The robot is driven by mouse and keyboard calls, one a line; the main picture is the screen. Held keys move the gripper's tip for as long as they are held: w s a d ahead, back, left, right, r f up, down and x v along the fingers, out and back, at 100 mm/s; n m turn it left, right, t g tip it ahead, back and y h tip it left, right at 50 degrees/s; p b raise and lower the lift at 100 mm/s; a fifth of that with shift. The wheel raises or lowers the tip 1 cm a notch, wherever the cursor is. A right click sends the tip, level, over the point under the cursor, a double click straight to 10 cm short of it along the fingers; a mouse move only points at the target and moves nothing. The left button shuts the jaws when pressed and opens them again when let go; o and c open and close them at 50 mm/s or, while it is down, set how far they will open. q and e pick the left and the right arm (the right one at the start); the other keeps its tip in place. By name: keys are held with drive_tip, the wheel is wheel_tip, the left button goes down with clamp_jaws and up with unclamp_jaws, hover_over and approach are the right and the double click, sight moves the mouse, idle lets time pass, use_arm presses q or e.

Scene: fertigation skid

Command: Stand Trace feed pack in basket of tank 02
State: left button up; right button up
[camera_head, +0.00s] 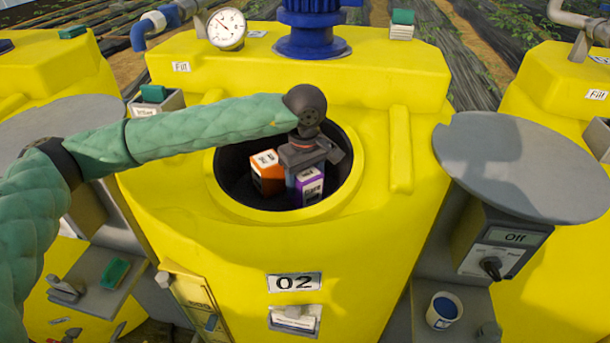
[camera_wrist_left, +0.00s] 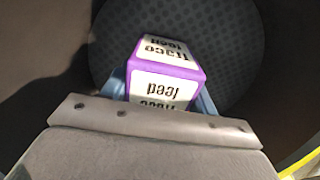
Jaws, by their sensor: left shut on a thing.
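The Trace feed pack (camera_head: 310,187) is a purple box with white labels. It is inside the dark round opening of yellow tank 02 (camera_head: 370,250). It also shows in the left wrist view (camera_wrist_left: 163,75), above a dark perforated basket floor (camera_wrist_left: 225,45). My left gripper (camera_head: 304,165) reaches down into the opening and is shut on the pack. I cannot tell whether the pack touches the basket floor. An orange pack (camera_head: 267,173) with a white label stands beside it, to the left. My right gripper is not in view.
A grey round lid (camera_head: 525,165) stands open right of the opening. A pressure gauge (camera_head: 227,29) and a blue motor (camera_head: 312,30) sit behind it. A switch box (camera_head: 495,250) marked Off and a blue-filled cup (camera_head: 444,309) are at lower right.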

use_arm(q)
drive_tip(key=shift+f, duration=0.1)
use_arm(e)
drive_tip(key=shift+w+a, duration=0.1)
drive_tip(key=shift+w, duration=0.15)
use_arm(q)
drive_tip(key=o, duration=1.2)
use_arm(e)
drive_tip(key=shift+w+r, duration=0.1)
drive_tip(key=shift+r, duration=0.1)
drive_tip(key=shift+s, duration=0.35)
